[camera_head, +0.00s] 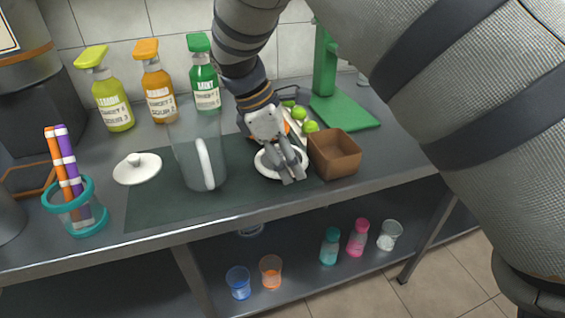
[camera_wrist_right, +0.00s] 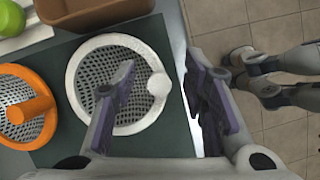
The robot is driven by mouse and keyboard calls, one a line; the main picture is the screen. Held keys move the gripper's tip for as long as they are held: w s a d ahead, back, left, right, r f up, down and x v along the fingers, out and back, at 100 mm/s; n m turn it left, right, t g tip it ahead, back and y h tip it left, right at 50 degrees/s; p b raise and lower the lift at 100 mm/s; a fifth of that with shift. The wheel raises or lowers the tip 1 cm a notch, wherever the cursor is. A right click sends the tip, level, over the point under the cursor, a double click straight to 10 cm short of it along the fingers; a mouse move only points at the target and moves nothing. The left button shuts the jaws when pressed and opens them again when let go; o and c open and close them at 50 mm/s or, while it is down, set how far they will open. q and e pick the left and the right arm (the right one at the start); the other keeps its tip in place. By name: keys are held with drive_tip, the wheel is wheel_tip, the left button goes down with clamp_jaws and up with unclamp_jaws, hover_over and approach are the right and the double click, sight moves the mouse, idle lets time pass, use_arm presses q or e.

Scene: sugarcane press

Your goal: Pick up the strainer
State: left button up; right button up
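A round strainer with a white rim and grey mesh (camera_wrist_right: 84,72) lies flat on the dark mat at the counter's front. In the head view its white rim (camera_head: 262,170) shows under my right gripper (camera_head: 289,176), which hides part of it. In the wrist view my right gripper (camera_wrist_right: 163,75) is open, with one finger over the mesh and the other past the rim. The strainer's white knob (camera_wrist_right: 158,84) appears between the fingers; contact cannot be told. An orange strainer (camera_wrist_right: 24,112) lies beside the white one. My left gripper is not in view.
A brown box (camera_head: 335,155) stands close to the right of the white strainer. A clear pitcher (camera_head: 187,155) stands to its left, with a white lid (camera_head: 137,168) beyond. Green limes (camera_head: 300,113) lie behind.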

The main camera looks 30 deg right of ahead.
clamp_jaws()
